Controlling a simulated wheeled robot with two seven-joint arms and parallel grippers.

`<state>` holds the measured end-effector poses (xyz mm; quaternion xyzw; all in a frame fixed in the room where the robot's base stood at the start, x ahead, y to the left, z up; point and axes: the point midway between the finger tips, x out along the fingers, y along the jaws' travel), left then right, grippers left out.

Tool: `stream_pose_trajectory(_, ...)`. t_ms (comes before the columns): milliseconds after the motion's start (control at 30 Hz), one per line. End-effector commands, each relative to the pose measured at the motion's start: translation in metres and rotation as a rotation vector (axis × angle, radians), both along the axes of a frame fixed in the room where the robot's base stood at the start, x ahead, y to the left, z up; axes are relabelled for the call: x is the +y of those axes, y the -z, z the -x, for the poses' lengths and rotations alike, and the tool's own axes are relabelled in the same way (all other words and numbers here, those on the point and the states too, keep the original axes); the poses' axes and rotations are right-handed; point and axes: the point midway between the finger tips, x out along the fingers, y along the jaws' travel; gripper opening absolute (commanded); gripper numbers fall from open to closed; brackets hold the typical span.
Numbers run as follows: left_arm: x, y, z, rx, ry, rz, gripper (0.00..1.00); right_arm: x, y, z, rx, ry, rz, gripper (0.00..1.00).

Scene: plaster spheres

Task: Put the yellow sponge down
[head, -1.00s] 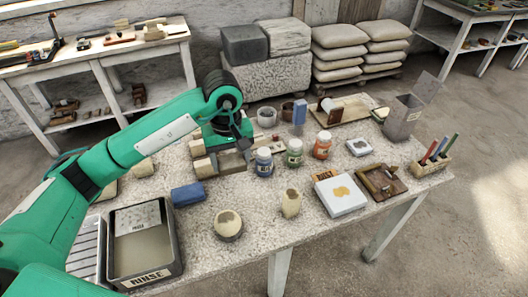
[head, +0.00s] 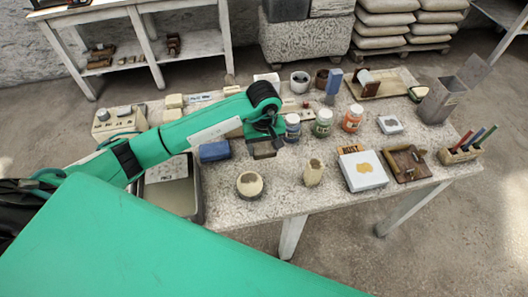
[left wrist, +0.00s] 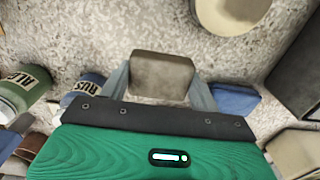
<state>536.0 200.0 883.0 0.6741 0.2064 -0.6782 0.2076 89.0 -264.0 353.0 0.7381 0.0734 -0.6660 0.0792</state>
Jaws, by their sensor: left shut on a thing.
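My left gripper (head: 264,150) points down over the table, between the blue block (head: 214,151) and the blue-lidded jar (head: 292,128). It is shut on a small block, which I take for the yellow sponge (left wrist: 163,75), though it looks dull grey-brown here. In the left wrist view the block sits between the two grey fingers (left wrist: 160,88), with speckled tabletop around it. In the head view the sponge (head: 265,152) is partly hidden by the gripper. Whether it touches the tabletop I cannot tell. My right gripper is not in view.
Several lidded jars, including a green-labelled one (head: 322,123), stand right of the gripper. A hollowed plaster ball (head: 249,184) lies in front. The dark rinse tray (head: 198,205) is at the left, partly behind my arm. Bare tabletop (head: 285,180) lies in front of the gripper.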

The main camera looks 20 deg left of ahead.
Motion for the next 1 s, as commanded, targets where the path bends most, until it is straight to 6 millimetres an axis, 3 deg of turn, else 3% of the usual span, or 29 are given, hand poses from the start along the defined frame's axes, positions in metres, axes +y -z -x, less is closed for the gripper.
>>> stream_pose_trajectory(400,0.000,0.045,0.001,0.001,0.000,0.000,0.45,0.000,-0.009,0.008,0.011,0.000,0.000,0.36)
stream_pose_trajectory(767,0.001,0.050,0.000,-0.002,0.000,-0.001,0.45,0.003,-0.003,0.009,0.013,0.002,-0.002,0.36)
stream_pose_trajectory(800,0.001,0.049,0.000,-0.002,0.000,-0.001,0.67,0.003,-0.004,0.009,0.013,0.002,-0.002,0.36)
stream_pose_trajectory(900,0.000,0.048,0.000,-0.001,0.000,-0.001,0.84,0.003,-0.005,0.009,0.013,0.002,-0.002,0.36)
stream_pose_trajectory(1000,0.000,0.048,0.000,-0.001,0.000,-0.001,0.84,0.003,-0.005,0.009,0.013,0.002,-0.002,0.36)
